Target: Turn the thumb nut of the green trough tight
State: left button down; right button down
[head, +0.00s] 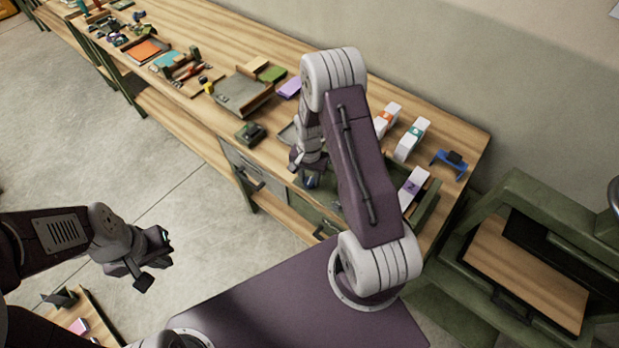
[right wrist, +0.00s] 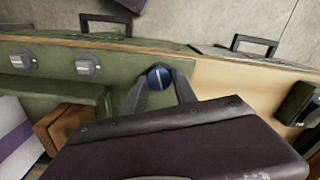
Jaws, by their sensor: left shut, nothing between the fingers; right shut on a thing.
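The green trough (right wrist: 50,82) spans the left and middle of the right wrist view. A round blue thumb nut (right wrist: 159,76) with a pale line across its top sits on it near the wooden edge. My right gripper (right wrist: 160,82) has one finger on each side of the nut and is shut on it. In the head view my right gripper (head: 311,178) is low over the bench, and my arm hides most of the trough. My left gripper (head: 155,262) is shut and empty over the floor, away from the bench.
Two grey knobs (right wrist: 88,65) stand on the green surface left of the nut. The wooden bench (head: 445,125) holds white boxes (head: 411,140), a blue item (head: 450,163) and several tools. A green framed cart (head: 560,210) stands at the right.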

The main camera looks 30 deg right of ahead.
aim_at(309, 181)
jog(key=shift+r+m, duration=0.1)
jog(key=shift+m, duration=1.8)
jog(key=shift+w, duration=0.1)
jog(key=c, duration=1.1)
grip_release()
jog(key=shift+o, duration=0.7)
jog(key=shift+r+b, duration=0.35)
jog(key=shift+r, duration=0.05)
notch_tip(309, 181, up, 8)
jog(key=b, duration=0.1)
jog(key=shift+r, duration=0.15)
